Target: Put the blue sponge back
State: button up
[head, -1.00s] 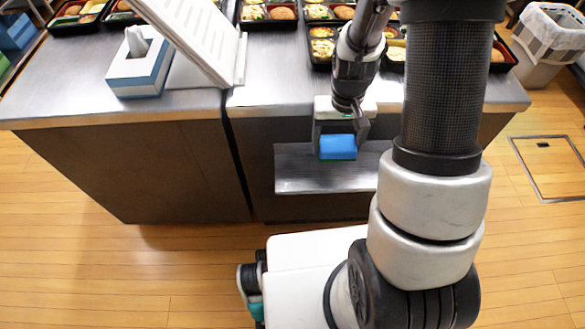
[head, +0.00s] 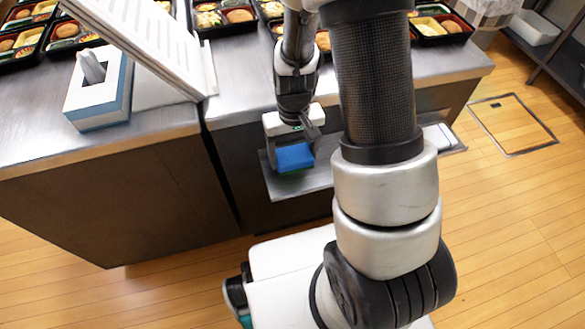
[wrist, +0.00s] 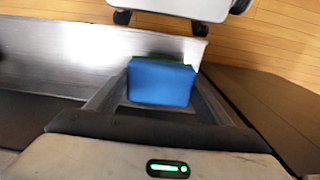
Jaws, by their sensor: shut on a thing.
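The blue sponge (head: 294,157) is held in my gripper (head: 292,160) at the front of the counter. In the wrist view the sponge (wrist: 160,82) sits between the two fingers (wrist: 160,95), with a thin green layer along its far edge. The gripper is shut on it. A low metal shelf (head: 275,188) juts from the counter front below the sponge. In the wrist view this shelf (wrist: 60,58) lies behind and left of the sponge. I cannot tell whether the sponge touches the shelf.
The steel counter (head: 150,128) holds several bento trays (head: 222,18) at the back. A tissue box (head: 100,92) and a white slatted panel (head: 150,45) stand at left. A white item (head: 438,135) lies at the shelf's right end, partly hidden by my arm.

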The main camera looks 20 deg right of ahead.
aim_at(293, 166)
jog(key=shift+f+b, duration=0.65)
jog(key=shift+f, duration=1.7)
jog(key=shift+f, duration=0.2)
jog(key=o, duration=1.1)
